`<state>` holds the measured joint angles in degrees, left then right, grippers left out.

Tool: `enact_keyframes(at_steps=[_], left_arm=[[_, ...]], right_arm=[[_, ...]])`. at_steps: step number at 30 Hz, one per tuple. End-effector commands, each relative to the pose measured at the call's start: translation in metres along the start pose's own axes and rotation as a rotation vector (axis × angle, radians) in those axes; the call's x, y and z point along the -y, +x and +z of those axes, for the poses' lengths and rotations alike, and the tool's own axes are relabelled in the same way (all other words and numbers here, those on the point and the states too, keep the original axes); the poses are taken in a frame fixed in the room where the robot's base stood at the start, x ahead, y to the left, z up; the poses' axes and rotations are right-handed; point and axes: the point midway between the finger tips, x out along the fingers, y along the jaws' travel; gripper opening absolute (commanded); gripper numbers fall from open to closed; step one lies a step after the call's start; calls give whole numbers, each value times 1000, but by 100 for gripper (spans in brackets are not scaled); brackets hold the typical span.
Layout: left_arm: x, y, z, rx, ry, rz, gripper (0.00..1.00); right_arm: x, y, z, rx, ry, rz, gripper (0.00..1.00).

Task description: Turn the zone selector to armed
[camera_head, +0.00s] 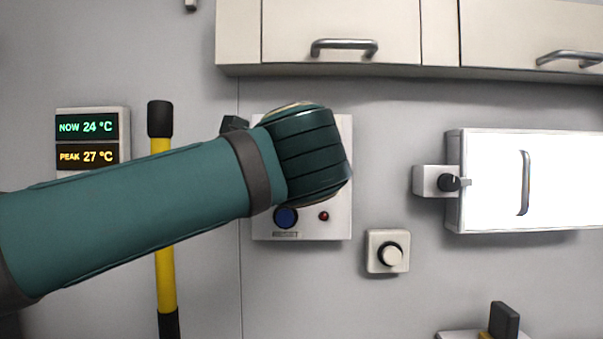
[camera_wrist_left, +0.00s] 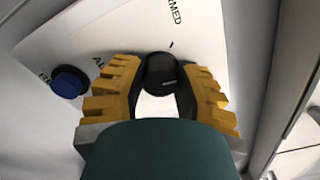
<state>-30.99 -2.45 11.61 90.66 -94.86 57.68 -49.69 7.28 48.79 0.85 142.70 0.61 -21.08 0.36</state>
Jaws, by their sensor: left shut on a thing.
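The zone selector is a round black knob (camera_wrist_left: 160,74) on a white panel (camera_wrist_left: 120,35), seen in the left wrist view. A short pale line on its face points toward the right of that picture. The printed word ARMED (camera_wrist_left: 174,12) and a tick mark lie above the knob there; another label at its left is partly covered. My left gripper (camera_wrist_left: 158,85) is shut on the knob, one yellow finger with dark padding on each side. In the head view my left arm hides the knob and fingers in front of the panel (camera_head: 340,228). My right gripper is not in view.
A blue RESET button (camera_head: 286,217) and a small red lamp (camera_head: 324,216) sit low on the panel. A white dial box (camera_head: 375,262) and a bright handled cabinet (camera_head: 490,180) are to the right. A yellow bar (camera_head: 165,290) stands left; cupboards (camera_head: 340,20) overhang above.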

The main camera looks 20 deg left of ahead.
Motion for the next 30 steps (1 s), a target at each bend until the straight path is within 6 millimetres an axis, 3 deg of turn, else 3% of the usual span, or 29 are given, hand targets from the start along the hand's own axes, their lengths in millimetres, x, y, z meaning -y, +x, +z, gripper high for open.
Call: enact_keyframes(at_steps=[18, 30], left_arm=[[-2, 1, -1, 0, -573, 0, 0], [0, 0, -1, 0, -816, 0, 0]], right_arm=[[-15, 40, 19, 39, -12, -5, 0], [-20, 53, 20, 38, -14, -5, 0]])
